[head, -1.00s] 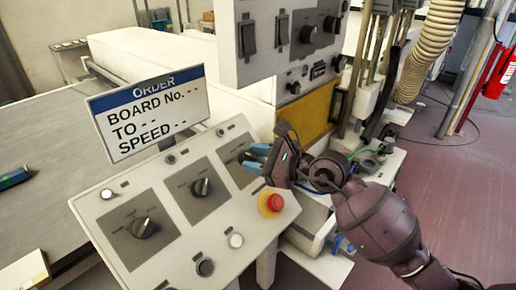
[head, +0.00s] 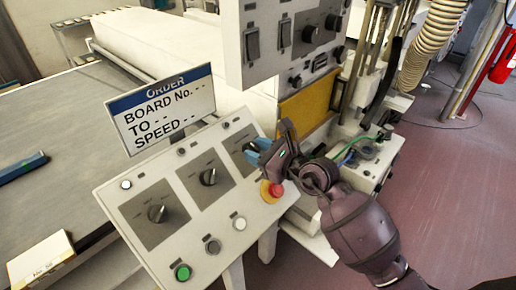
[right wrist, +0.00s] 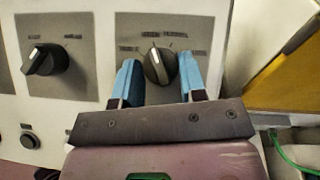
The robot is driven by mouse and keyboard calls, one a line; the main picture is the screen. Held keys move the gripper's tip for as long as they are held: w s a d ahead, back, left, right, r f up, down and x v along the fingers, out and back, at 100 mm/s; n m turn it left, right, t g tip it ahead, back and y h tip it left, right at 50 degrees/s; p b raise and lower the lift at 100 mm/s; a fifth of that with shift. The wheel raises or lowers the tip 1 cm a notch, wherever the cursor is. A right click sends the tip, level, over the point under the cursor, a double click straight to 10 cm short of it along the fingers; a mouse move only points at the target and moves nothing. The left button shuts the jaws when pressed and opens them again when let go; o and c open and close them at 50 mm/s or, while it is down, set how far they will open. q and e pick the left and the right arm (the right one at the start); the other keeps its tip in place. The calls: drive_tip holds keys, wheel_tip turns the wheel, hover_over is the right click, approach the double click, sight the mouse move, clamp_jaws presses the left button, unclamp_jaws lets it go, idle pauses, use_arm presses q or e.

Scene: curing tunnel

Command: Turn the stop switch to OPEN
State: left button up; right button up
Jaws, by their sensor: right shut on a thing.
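The control panel (head: 215,225) carries three dark rotary knobs on grey plates. My right gripper (head: 257,152) is at the rightmost knob, its blue fingers reaching onto that grey plate. In the right wrist view this knob (right wrist: 158,66) stands between the two blue fingers of the gripper (right wrist: 159,78), which is shut on it. Its white pointer mark points up and slightly left in that view. The small labels around it are too blurred to read surely, so I cannot confirm which is OPEN. In the head view the gripper mostly hides the knob. My left gripper is out of view.
A red emergency button (head: 272,190) sits just below my right gripper. The middle knob (head: 208,177) and left knob (head: 157,213) are to the left. A green button (head: 182,272) is at the panel's lower edge. An ORDER sign (head: 160,108) stands behind the panel.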

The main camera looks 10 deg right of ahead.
drive_tip(key=o, duration=0.9)
drive_tip(key=b+v, duration=0.1)
drive_tip(key=v, duration=0.9)
drive_tip(key=shift+s+d, duration=0.3)
